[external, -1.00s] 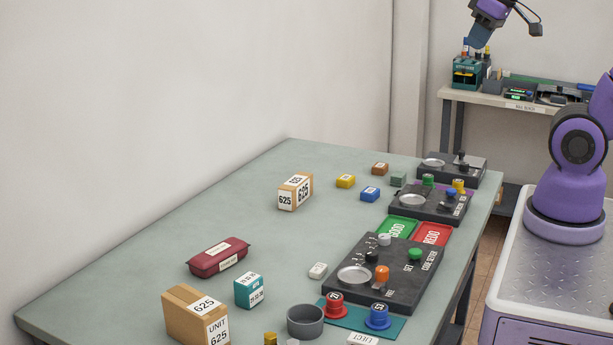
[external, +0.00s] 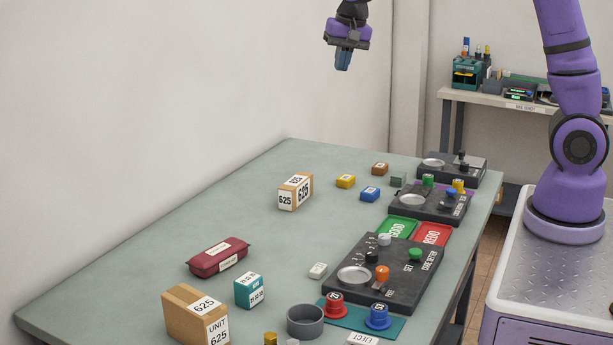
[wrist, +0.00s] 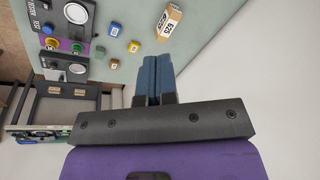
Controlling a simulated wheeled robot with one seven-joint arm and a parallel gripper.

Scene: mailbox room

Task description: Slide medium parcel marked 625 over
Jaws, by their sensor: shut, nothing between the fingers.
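A medium tan parcel marked 625 (external: 295,191) stands on the table toward the back, with white labels on its faces. It also shows in the wrist view (wrist: 168,22), beyond my fingertips. A larger box marked UNIT 625 (external: 196,314) stands at the front of the table. My gripper (external: 343,66) is high above the far end of the table, pointing down and apart from everything. In the wrist view my blue fingers (wrist: 154,60) are together, with nothing between them.
Small yellow (external: 345,181), blue (external: 369,194), brown and grey-green blocks lie right of the medium parcel. Dark control panels (external: 382,274) and green and red trays line the right edge. A maroon packet (external: 218,257) and teal box (external: 249,290) lie nearer. Table left of the parcel is clear.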

